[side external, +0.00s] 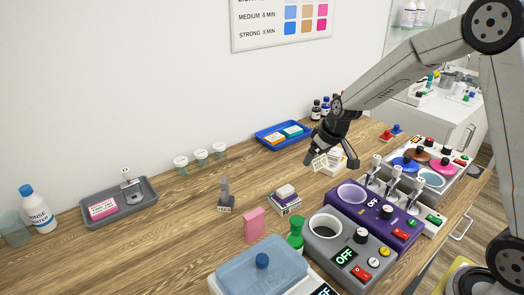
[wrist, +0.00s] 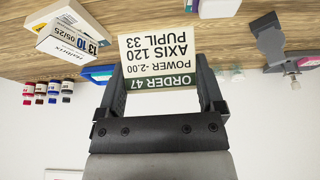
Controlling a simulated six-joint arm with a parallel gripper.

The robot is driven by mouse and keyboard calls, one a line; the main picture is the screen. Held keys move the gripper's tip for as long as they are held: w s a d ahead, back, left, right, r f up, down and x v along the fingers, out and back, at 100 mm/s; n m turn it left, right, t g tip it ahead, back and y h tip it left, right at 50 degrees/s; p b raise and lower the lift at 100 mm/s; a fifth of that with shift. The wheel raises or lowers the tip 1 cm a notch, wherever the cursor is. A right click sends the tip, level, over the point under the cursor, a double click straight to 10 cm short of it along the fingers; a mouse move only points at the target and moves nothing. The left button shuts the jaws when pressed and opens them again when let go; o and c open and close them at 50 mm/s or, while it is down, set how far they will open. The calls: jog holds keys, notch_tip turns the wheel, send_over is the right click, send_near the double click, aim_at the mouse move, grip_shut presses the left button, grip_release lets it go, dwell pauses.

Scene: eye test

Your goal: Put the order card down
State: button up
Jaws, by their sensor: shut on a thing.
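My gripper (side external: 318,154) is shut on the order card (side external: 320,163), a small white card with dark print. In the wrist view the card (wrist: 158,55) sits between the two fingers of my gripper (wrist: 158,78). It appears upside down there, with a green band reading ORDER 47 and lines for power, axis and pupil. In the side view the card looks held above the wooden table (side external: 165,215), close in front of white boxes (side external: 345,158). The gap beneath it is hard to judge.
A blue tray (side external: 265,142) with small boxes stands behind, near dark bottles (side external: 316,108). A grey stand (side external: 224,194), pink box (side external: 254,224) and stacked boxes (side external: 286,200) are left of my gripper. Purple and grey machines (side external: 322,262) fill the front. Bare wood lies between the grey tray (side external: 145,213) and stand.

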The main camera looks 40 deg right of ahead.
jog(key=shift+r, duration=0.65)
notch_tip(320, 180, up, 4)
jog(key=shift+r, duration=0.1)
jog(key=s+d+m+g+h, duration=0.1)
jog(key=s+d+m, duration=0.2)
jog(key=d+m, duration=0.35)
jog(key=s+d+m+g+h, duration=0.1)
jog(key=s+d+m+h, duration=0.2)
jog(key=d, duration=0.7)
jog(key=s+d+m+g, duration=0.1)
jog(key=s+d+m, duration=0.3)
jog(key=d, duration=0.4)
jog(key=shift+m, duration=0.25)
notch_tip(320, 180, down, 5)
jog(key=shift+f, duration=0.15)
jog(key=shift+d, duration=0.1)
